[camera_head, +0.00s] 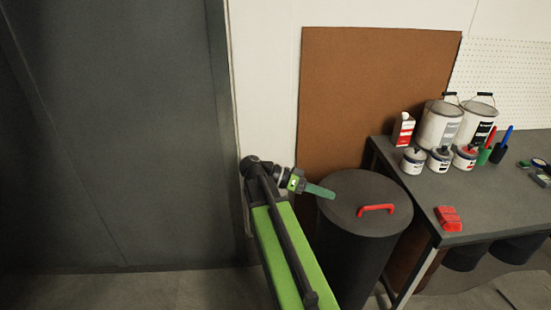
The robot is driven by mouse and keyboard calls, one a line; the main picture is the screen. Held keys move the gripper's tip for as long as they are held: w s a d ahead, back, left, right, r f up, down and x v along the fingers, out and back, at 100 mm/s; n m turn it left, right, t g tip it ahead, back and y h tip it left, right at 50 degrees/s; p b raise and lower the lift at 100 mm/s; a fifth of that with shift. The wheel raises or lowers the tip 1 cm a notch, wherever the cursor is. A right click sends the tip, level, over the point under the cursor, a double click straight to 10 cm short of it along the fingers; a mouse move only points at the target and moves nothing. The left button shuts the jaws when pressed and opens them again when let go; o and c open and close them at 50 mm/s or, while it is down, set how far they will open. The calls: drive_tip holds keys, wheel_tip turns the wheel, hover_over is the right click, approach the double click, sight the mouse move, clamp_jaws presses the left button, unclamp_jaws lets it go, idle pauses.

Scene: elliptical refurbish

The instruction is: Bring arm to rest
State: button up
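My arm (282,250), bright green and black, reaches up from the bottom middle and bends to the right at a black joint. My gripper (320,191) is at its end, left of and at about the height of the dark bin's lid. A flat dark-green piece sticks out to the right from the wrist and overlaps the lid's left edge in the picture. I cannot tell whether it is the gripper's fingers or something held. The gap between the fingers does not show.
A dark round bin (350,260) with a red handle (377,209) on its lid stands close to my gripper. A grey workbench (500,205) at right bears paint cans (438,127) and a red object (449,218). A brown board (350,100) leans behind. A dark grey door-like panel (120,130) fills the left.

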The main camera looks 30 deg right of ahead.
drive_tip(key=w+a+f+n+t+y, duration=0.35)
drive_tip(key=a+f+n, duration=0.2)
drive_tip(key=a, duration=0.55)
drive_tip(key=w+a+f+n+t+y, duration=0.2)
drive_tip(key=a+f+n+y, duration=0.3)
drive_tip(key=a, duration=0.5)
drive_tip(key=w+a+f+n+t+y, duration=0.3)
drive_tip(key=a+f+n, duration=0.35)
drive_tip(key=a, duration=0.45)
wheel_tip(320, 180, up, 22)
drive_tip(key=n+p, duration=0.1)
drive_tip(key=p, duration=2)
drive_tip(key=shift+w+n, duration=0.15)
drive_tip(key=shift+n, duration=0.15)
drive_tip(key=shift+a+f, duration=0.1)
